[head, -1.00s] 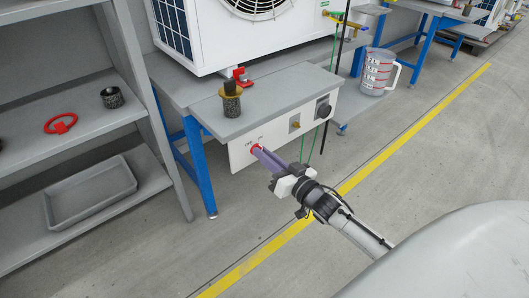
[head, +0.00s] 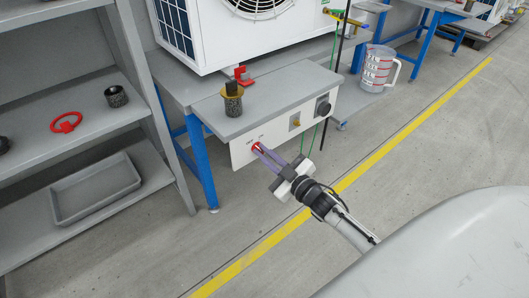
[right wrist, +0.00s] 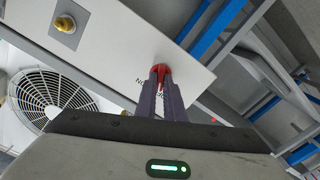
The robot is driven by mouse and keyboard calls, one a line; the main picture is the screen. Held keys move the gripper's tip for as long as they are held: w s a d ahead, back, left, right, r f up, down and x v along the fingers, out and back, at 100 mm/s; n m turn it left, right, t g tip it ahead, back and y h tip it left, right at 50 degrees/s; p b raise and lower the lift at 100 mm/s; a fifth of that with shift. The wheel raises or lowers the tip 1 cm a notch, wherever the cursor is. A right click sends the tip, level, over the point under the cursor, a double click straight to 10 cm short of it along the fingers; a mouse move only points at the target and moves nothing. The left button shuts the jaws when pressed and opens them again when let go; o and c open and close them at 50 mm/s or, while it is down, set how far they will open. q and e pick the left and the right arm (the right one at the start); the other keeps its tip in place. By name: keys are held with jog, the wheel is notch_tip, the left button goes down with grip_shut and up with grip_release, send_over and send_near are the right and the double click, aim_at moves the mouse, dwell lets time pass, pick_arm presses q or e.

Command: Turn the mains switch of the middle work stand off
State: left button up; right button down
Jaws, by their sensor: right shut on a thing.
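The red mains switch (head: 257,147) sits at the left end of the white front panel (head: 243,153) of the work stand. My right gripper (head: 262,152) reaches it from the front with its long purple fingers, and they are shut on the red knob. In the right wrist view the red switch (right wrist: 160,72) shows between the fingertips (right wrist: 160,78), with part of the printed label beside it hidden by the fingers. The exact angle of the knob is hard to read. My left gripper is not in view.
The panel also carries a brass-coloured knob (head: 296,123) and a dark round dial (head: 323,107). A brush-like pot (head: 233,100) stands on the bench top. A grey shelf with a red ring (head: 65,122) is at left. A measuring jug (head: 378,70) stands behind.

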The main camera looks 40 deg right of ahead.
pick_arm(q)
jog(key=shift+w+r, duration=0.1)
pick_arm(e)
jog(key=shift+n, duration=0.3)
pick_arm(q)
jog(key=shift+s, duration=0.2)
pick_arm(e)
jog(key=c, duration=1.9)
grip_release()
jog(key=shift+o, duration=0.2)
